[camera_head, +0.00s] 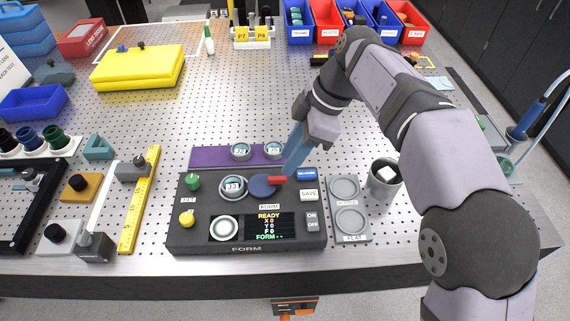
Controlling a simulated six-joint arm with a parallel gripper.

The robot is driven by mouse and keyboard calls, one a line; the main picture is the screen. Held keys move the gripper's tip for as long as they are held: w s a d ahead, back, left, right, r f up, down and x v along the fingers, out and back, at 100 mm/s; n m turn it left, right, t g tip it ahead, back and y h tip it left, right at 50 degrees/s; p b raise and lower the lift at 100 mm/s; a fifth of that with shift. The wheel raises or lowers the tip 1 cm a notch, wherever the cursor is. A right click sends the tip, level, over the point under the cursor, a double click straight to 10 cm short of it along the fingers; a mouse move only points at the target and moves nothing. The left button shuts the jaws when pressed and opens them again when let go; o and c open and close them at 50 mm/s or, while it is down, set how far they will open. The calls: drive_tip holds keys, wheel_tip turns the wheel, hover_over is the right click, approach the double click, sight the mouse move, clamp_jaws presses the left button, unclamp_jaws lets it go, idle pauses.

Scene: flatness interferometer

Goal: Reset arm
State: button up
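My arm reaches in from the right side, and my gripper (289,164) points down and left over the dark FORM instrument (190,234). Its blue fingers are seen nearly edge-on, so the gap between them does not show. The fingertips are close to a dark blue round part (261,186) with a red bar (276,180) on the instrument. I cannot tell whether they touch it. The instrument's screen (270,225) reads READY, with X, Y and F lines at 0 and FORM below.
A numbered round piece (233,187) sits on the instrument, and two more are on the purple strip (207,157) behind it. A grey two-well tray (348,237) and a grey cup (383,178) stand to the right.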

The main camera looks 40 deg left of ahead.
drive_tip(key=shift+w+d+r, duration=0.15)
drive_tip(key=shift+d+r, duration=0.05)
drive_tip(key=shift+r, duration=0.4)
drive_tip(key=w+d+f+m+t+p, duration=0.1)
drive_tip(key=w+d+f+m, duration=0.2)
drive_tip(key=d, duration=0.4)
drive_tip(key=w+d+f+m+t+h, duration=0.1)
drive_tip(key=w+d+m, duration=0.2)
drive_tip(key=d+m, duration=0.35)
drive_tip(key=w+d+f+m+p, duration=0.1)
drive_tip(key=w+d+f+m, duration=0.15)
drive_tip(key=d, duration=0.55)
drive_tip(key=s+d+f+m, duration=0.2)
drive_tip(key=d+m, duration=0.3)
drive_tip(key=d, duration=0.3)
drive_tip(key=s+d+f+m+h, duration=0.1)
drive_tip(key=s+d+f+m, duration=0.2)
drive_tip(key=d, duration=0.4)
drive_tip(key=s+d+f+m+t+h+p, duration=0.1)
drive_tip(key=s+d+f+m, duration=0.2)
drive_tip(key=s+d+m, duration=0.3)
drive_tip(key=d, duration=0.2)
drive_tip(key=shift+d+m, duration=0.3)
drive_tip(key=shift+d, duration=0.05)
